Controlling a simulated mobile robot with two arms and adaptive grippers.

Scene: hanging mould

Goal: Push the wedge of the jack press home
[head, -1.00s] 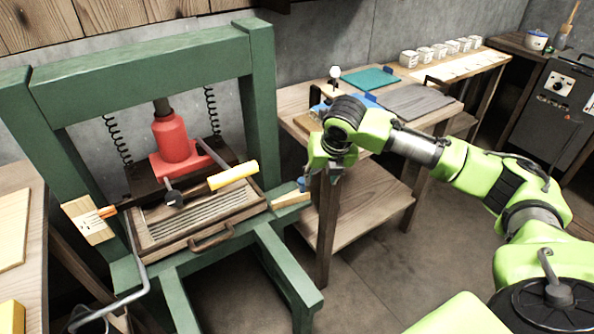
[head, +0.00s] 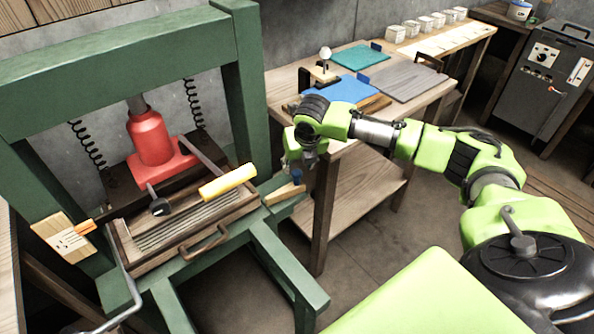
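The jack press (head: 240,90) is a green frame with a red jack (head: 152,140) standing inside it. A pale wooden wedge (head: 284,195) lies at the right side of the press, by its right post. A small blue piece (head: 297,176) shows at its far end; I cannot tell if it belongs to the wedge. My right gripper (head: 299,166) points down just above and behind the wedge, close to the blue piece. Contact cannot be made out, and its fingers are too small to tell open from shut. My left gripper is not in view.
A slatted wooden tray (head: 205,252) with a handle sits in the press below the jack. A yellow-handled lever (head: 228,182) sticks out over it. A wooden bench (head: 285,90) with blue and teal sheets stands right behind my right gripper.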

